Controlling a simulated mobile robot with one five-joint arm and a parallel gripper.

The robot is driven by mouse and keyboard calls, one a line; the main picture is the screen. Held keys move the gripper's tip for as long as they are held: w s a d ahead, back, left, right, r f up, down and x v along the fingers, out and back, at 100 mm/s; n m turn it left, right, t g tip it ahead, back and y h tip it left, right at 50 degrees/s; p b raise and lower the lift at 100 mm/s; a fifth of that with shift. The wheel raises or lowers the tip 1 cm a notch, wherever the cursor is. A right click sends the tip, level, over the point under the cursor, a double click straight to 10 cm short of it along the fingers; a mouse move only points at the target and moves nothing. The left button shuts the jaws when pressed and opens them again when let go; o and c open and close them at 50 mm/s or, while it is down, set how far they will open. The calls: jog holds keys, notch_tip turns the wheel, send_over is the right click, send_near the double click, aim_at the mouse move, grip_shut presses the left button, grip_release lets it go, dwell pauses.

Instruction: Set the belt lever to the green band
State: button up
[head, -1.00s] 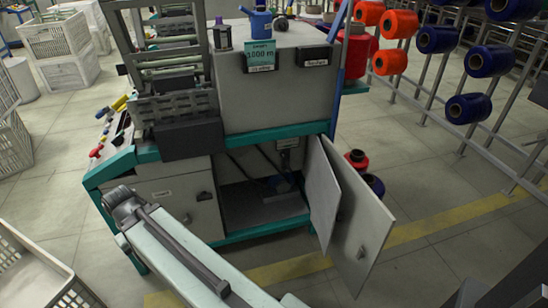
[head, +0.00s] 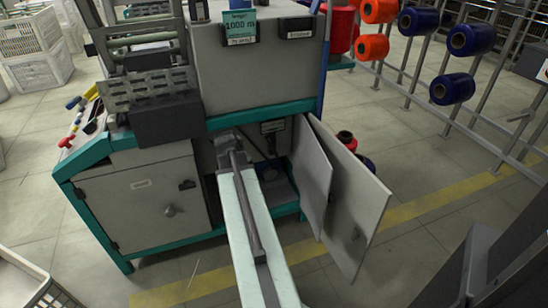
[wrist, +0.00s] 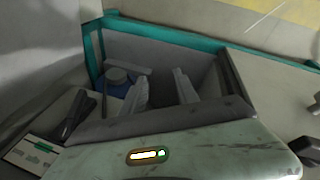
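My gripper (wrist: 163,88) shows in the wrist view as two pale fingers set apart with nothing between them. It points into the open lower cabinet (head: 207,153) of the winding machine; the head view hides it behind my arm. A blue, round-topped motor-like part (wrist: 116,77) lies just left of the fingers. A pale plate with a green patch (wrist: 40,149) is at the lower left of the wrist view. A dark bar (wrist: 76,116) stands beside it; I cannot tell if it is the belt lever. A small label plate (head: 272,127) sits at the cabinet's top in the head view.
Two grey door panels (head: 352,205) stand open to the right of the cabinet. A closed grey door (head: 150,205) is on its left. A teal frame (head: 130,267) edges the machine. Red and blue bobbins (head: 472,39) hang on a rack at the right. The floor in front is clear.

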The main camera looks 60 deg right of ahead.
aim_at(273, 149)
jog(key=d+r+m+t+h+b, duration=0.1)
jog(key=d, duration=0.5)
jog(key=s+d+r+m+t+h+b, duration=0.1)
jog(key=d+h, duration=0.1)
jog(key=d, duration=0.5)
jog(key=s+d+r+m+t+h+b, duration=0.1)
jog(key=d+t, duration=0.1)
jog(key=d, duration=0.4)
jog(key=shift+d+h, duration=0.2)
jog(key=shift+h, duration=0.1)
jog(key=shift+w+f, duration=0.1)
jog(key=shift+f, duration=0.05)
jog(key=b+x, duration=0.5)
jog(key=x, duration=0.2)
jog(key=shift+w+d+f, duration=0.1)
jog(key=shift+d+f, duration=0.05)
grip_shut()
